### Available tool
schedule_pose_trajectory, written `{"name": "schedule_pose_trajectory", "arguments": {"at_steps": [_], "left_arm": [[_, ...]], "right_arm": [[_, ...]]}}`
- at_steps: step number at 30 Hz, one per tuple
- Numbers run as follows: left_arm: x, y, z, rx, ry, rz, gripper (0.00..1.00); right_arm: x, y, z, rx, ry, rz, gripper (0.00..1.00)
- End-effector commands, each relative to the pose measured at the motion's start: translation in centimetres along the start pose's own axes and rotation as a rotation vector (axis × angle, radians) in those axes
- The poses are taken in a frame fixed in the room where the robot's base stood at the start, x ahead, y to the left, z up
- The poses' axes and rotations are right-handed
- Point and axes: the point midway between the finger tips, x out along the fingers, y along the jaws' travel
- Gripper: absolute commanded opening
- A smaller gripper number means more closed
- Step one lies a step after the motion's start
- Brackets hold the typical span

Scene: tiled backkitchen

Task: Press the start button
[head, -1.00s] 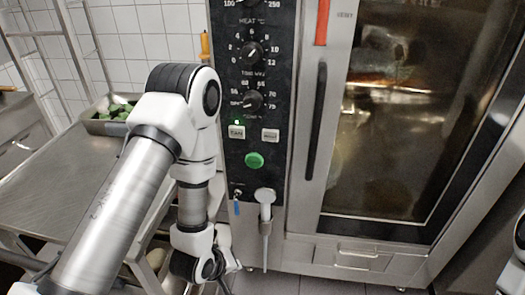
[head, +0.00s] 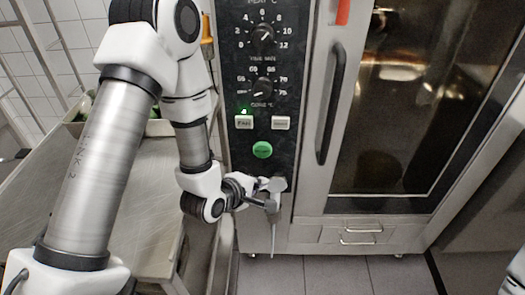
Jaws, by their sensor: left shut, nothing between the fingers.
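The start button, a round green button (head: 262,150), sits on the oven's black control panel (head: 240,170), below two white buttons and the dials. My left gripper (head: 273,194) is shut and empty. It is below the green button, in front of the panel's lower part near the grey hanging nozzle, and is apart from the button. Whether it touches the nozzle I cannot tell. My right gripper is out of view; only a bit of white arm shows at the lower right edge.
The oven door (head: 400,110) with its long dark handle (head: 329,105) is to the right of the panel. A steel table (head: 125,185) stands at the left, with a tray of green items at its back, partly hidden by my arm. Tiled floor is free below the oven.

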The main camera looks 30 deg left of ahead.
Motion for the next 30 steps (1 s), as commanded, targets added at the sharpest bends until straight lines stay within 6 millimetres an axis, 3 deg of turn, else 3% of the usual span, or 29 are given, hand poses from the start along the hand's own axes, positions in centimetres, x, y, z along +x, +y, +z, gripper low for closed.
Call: {"name": "schedule_pose_trajectory", "arguments": {"at_steps": [18,30], "left_arm": [[5.4,4.0,-3.9,0.001,0.000,0.001,0.00],[5.9,4.3,-4.3,0.001,0.000,-0.001,0.00]], "right_arm": [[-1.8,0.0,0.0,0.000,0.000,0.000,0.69],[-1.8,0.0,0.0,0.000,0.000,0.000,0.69]]}}
